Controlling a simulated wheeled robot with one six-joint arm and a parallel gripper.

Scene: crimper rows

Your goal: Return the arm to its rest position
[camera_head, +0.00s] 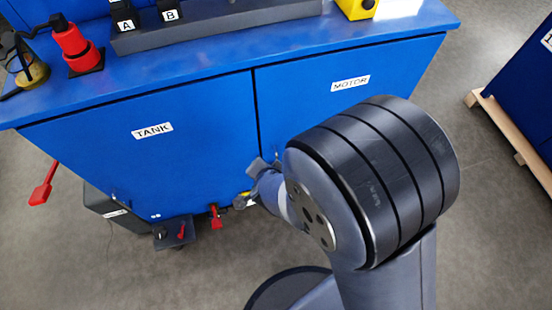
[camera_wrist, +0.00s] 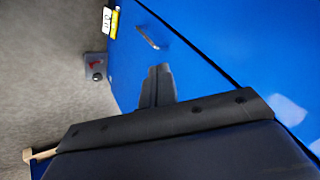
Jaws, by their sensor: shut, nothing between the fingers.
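My arm stands in front of the blue cabinet (camera_head: 200,150) in the head view, its large dark joint covering part of the right door. My gripper (camera_wrist: 160,72) shows in the wrist view with its fingers shut together and nothing between them. It points toward the blue cabinet front, which also fills the right of the wrist view (camera_wrist: 220,60). In the head view the gripper is mostly hidden behind my arm. I cannot tell how far its tips are from the cabinet.
Under the cabinet, a red-handled valve (camera_head: 216,218) and a grey box (camera_head: 174,234) stick out. A red lever (camera_head: 43,188) hangs at the left. A red fixture (camera_head: 72,45) stands on top. Another blue unit on a wooden pallet (camera_head: 510,130) is at the right. Grey floor (camera_head: 485,250) is free there.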

